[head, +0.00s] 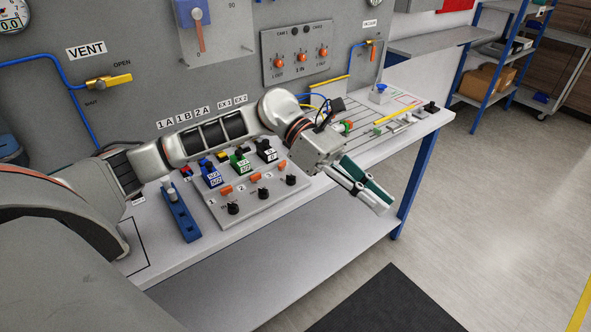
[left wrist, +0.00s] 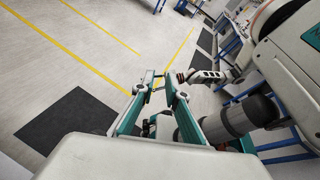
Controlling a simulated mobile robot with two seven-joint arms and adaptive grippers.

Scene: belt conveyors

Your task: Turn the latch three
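A sloped grey control box (head: 240,213) stands on the bench in the head view. It carries black round knobs, orange pieces and the printed numbers 1, 2 and 3. The black knob at its right end (head: 291,180) is the one nearest my left gripper. Which part is latch three is unclear, as the number 3 (head: 267,175) sits between parts. My left gripper (head: 383,205) is to the right of the box, past the bench's front edge, pointing down and right. Its fingertips are apart and empty, as the left wrist view (left wrist: 159,78) shows. My right gripper is not seen.
Blue, green and black switch blocks (head: 239,161) stand behind the knobs. A blue bar (head: 181,213) lies left of the box. A wall panel with orange knobs (head: 298,54) is behind. The floor (head: 470,215) to the right is clear, with a dark mat (head: 385,305).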

